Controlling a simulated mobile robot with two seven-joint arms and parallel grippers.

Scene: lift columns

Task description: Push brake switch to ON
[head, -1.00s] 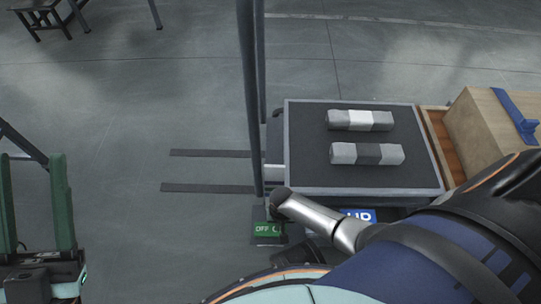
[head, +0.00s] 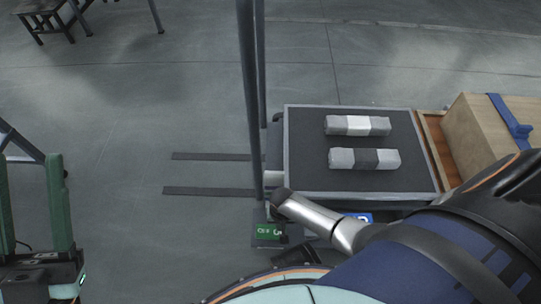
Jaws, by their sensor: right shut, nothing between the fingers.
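The brake switch's green label (head: 268,232) sits on a dark plate at the foot of the lift column's posts, lower centre of the head view. Its lettering is small and partly covered, so I cannot read ON or OFF. The switch lever itself is not clear. My right gripper (head: 272,211) is shut and empty, low at the end of my right arm, just at the label's upper edge. I cannot tell whether it touches the switch.
Two dark upright posts (head: 247,100) stand beside the platform (head: 302,178), which carries two grey blocks (head: 357,125). A blue sign (head: 361,217) is mostly hidden by my right arm.

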